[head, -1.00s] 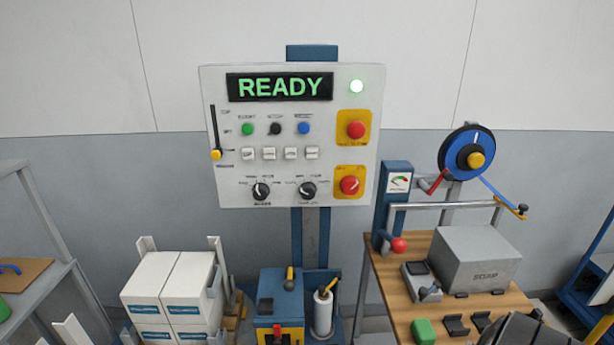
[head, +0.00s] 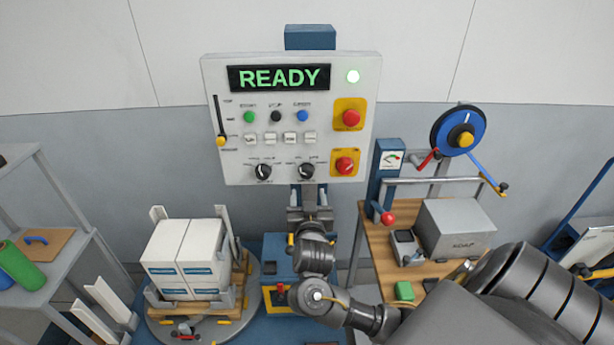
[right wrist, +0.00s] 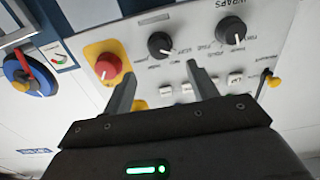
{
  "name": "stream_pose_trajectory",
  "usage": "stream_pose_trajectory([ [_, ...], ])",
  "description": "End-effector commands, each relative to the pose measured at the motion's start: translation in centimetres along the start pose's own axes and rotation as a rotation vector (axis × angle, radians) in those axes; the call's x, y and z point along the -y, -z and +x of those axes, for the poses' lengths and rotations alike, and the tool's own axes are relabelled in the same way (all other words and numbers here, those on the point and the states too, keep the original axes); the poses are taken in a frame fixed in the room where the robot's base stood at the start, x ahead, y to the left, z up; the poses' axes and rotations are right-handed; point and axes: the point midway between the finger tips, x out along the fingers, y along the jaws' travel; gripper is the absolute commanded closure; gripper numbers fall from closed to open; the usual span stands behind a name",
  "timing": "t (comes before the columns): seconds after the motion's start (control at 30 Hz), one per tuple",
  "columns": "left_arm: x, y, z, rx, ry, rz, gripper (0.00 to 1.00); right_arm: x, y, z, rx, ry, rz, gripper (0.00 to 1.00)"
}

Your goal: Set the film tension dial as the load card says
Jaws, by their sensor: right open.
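The grey control panel (head: 225,110) has two black dials low on its face, a left dial (head: 263,172) and a right dial (head: 306,171). The right wrist view shows them upside down. The dial by the label WRAPS (right wrist: 231,30) is at the right there, and the other dial (right wrist: 160,45) is nearer the middle. That other dial's small label is too blurred to read. My right gripper (right wrist: 160,72) is open and empty, its fingers pointing at that dial, apparently short of it. In the head view the right gripper (head: 310,192) is just below the right dial. I cannot make out a load card.
A red knob on a yellow plate (head: 344,163) sits close beside the right dial. The panel's screen reads READY (head: 278,77). White boxes (head: 184,250) stand on a pallet at left. A wooden bench (head: 380,258) with a grey box (head: 455,228) is at right.

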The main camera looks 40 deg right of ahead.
Motion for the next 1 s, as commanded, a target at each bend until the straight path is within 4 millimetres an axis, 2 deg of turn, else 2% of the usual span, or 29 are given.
stream_pose_trajectory([
  [0.2,0.2,0.1,-1.3,0.000,0.002,0.000,0.42,-0.1,0.4,4.4,-0.003,-0.003,-0.007,0.42],
  [0.43,0.2,0.2,-2.0,0.000,0.002,0.000,0.42,0.0,0.2,7.5,-0.001,-0.002,-0.003,0.42],
  [0.6,0.2,0.2,-2.1,-0.001,0.002,0.000,0.42,-0.1,0.1,8.4,0.000,-0.001,-0.002,0.42],
  [0.87,0.2,0.3,-2.1,-0.001,0.002,0.000,0.42,-0.1,0.0,8.5,0.001,-0.001,0.000,0.42],
  [1.0,0.2,0.3,-2.1,-0.002,0.002,0.000,0.42,-0.1,0.0,8.5,0.001,-0.001,0.000,0.59],
])
